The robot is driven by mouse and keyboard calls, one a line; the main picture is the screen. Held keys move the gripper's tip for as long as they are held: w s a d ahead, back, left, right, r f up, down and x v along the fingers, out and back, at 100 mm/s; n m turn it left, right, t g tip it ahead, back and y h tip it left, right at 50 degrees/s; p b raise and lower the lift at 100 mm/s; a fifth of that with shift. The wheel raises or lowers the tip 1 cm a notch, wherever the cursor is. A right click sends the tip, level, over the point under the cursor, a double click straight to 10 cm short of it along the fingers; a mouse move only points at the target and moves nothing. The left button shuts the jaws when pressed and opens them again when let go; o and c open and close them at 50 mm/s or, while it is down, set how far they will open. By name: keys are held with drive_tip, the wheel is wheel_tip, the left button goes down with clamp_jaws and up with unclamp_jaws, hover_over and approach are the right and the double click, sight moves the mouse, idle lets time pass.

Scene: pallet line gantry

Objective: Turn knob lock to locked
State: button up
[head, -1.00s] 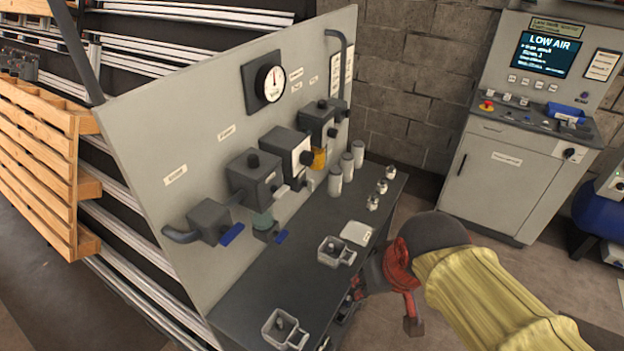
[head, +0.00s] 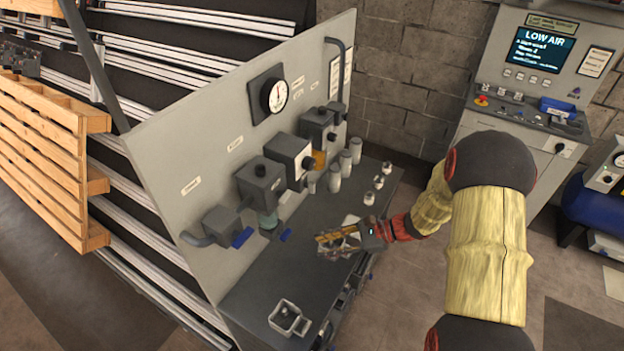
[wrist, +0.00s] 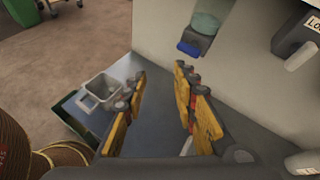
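My gripper (head: 332,243) is above the bench, in front of the panel. In the wrist view its yellow finger pads (wrist: 160,90) stand apart with nothing between them. A dark box with a white label reading "Lo…" (wrist: 313,22) is cut off at the upper right of the wrist view, with a pale cylindrical part (wrist: 301,56) below it. In the head view a dark box with a white face (head: 291,158) and a round dark knob (head: 308,163) is on the panel, beyond my gripper and apart from it. I cannot tell the knob's setting.
A filter bowl (head: 268,220) with a blue drain hangs from the panel (head: 200,140). An open square cup (head: 289,318) sits on the bench (head: 245,290). White canisters and small fittings stand at its far end. A console (head: 530,75) stands back right.

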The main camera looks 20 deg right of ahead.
drive_tip(key=w+d+m+t, duration=0.2)
drive_tip(key=w+m+t, duration=0.2)
drive_tip(key=w, duration=0.3)
drive_tip(key=m+t, duration=0.4)
drive_tip(key=t, duration=0.1)
approach(312, 183)
drive_tip(key=x, duration=0.2)
drive_tip(key=shift+y, duration=0.3)
drive_tip(key=shift+f+x, duration=0.15)
drive_tip(key=shift+x, duration=1.85)
drive_tip(key=shift+f+x, duration=0.15)
drive_tip(key=shift+x, duration=1.9)
drive_tip(key=shift+w+d, duration=0.1)
drive_tip(key=shift+d, duration=0.05)
drive_tip(key=c, duration=0.3)
drive_tip(key=c, duration=0.4)
clamp_jaws()
